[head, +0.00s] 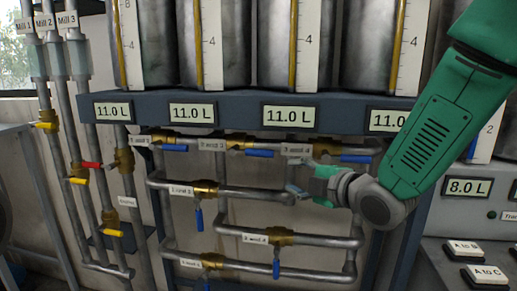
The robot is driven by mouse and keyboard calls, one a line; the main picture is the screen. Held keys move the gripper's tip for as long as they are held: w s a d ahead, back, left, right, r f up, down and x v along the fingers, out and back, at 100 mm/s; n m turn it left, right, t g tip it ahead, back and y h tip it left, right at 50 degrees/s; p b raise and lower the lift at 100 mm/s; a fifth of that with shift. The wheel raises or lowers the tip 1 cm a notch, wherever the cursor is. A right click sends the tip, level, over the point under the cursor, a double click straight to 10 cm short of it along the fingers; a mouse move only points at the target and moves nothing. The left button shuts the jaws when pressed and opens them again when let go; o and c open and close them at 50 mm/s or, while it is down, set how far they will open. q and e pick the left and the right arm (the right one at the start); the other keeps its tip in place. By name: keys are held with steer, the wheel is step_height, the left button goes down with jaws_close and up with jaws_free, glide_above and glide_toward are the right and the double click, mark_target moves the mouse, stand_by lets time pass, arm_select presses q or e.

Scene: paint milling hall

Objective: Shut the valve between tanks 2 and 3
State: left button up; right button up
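The valve labelled 2 and 3 (241,144) sits on the top pipe under the tank shelf, just right of its white label (212,144). Its blue handle (259,153) lies roughly level, along the pipe. My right gripper (294,192) comes in from the right, below and to the right of that handle. It appears apart from the handle and overlaps the pipes beneath the 3 and 4 valve. Its fingers are small and grey, and I cannot tell whether they are open. No thing shows clearly in them. My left gripper is out of view.
On the top pipe, the valves 1 and 2 (163,136) and 3 and 4 (327,147) also have level blue handles. Lower valves 1 and 3 (206,188) and 2 and 4 (281,236) have hanging handles. Mill pipes stand left; a button panel (466,250) stands right.

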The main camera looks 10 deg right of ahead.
mark_target(263, 155)
steer(key=shift+n+t, duration=0.3)
steer(key=shift+n, duration=0.3)
steer(key=r+x, duration=0.1)
steer(key=x, duration=0.3)
steer(key=r+p+x, duration=0.1)
steer(key=x, duration=0.4)
steer(key=r+x, duration=0.1)
steer(key=x, duration=0.4)
steer(key=shift+w+a, duration=0.15)
steer(key=shift+a, duration=0.1)
steer(key=shift+c, duration=0.3)
steer(key=shift+y, duration=0.3)
jaws_close()
